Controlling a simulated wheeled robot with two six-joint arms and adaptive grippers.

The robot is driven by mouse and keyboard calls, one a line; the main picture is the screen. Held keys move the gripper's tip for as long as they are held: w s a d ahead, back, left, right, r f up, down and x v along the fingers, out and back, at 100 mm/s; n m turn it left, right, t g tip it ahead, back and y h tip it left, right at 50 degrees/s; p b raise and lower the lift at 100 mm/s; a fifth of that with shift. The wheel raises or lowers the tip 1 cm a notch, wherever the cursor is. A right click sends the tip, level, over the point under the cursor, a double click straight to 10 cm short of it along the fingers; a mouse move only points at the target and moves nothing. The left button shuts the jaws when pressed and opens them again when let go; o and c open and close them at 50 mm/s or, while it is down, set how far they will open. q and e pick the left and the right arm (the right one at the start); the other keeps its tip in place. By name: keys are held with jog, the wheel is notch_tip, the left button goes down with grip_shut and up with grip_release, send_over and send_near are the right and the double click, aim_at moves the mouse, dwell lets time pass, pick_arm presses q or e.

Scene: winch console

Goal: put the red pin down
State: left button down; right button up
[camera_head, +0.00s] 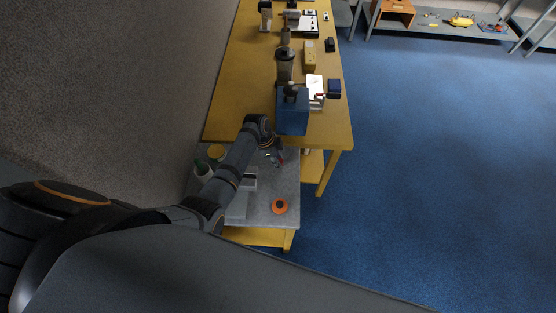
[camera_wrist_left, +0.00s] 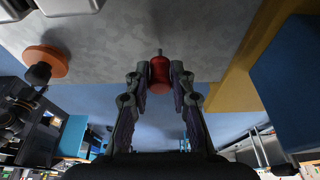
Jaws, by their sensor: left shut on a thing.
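My left gripper (camera_head: 276,158) reaches over the grey-topped low table (camera_head: 262,208) in the head view. In the left wrist view my left gripper (camera_wrist_left: 160,78) is shut on the red pin (camera_wrist_left: 160,72), a rounded red body with a thin grey tip pointing up in the picture. The pin is between the two fingertips, with the grey tabletop behind its tip. I cannot tell whether the tip touches the tabletop. In the head view the pin is too small to make out clearly at the fingers. My right gripper is not in view.
An orange round thing (camera_head: 279,206) sits near the grey table's front right; it shows in the left wrist view (camera_wrist_left: 45,62). A blue box (camera_head: 292,118) with a dark knob stands on the yellow table (camera_head: 330,135) beyond. Jars (camera_head: 202,168) and a pale block (camera_head: 249,181) are by my arm.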

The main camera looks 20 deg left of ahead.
pick_arm(q)
jog(key=shift+f, duration=0.15)
jog(key=shift+f, duration=0.1)
jog(key=c, duration=1.3)
grip_release()
jog(key=shift+o, duration=0.8)
jog(key=shift+r, duration=0.3)
jog(key=b+v, duration=0.1)
jog(key=v, duration=1)
jog(key=shift+a+r, duration=0.2)
jog(key=shift+r, duration=0.15)
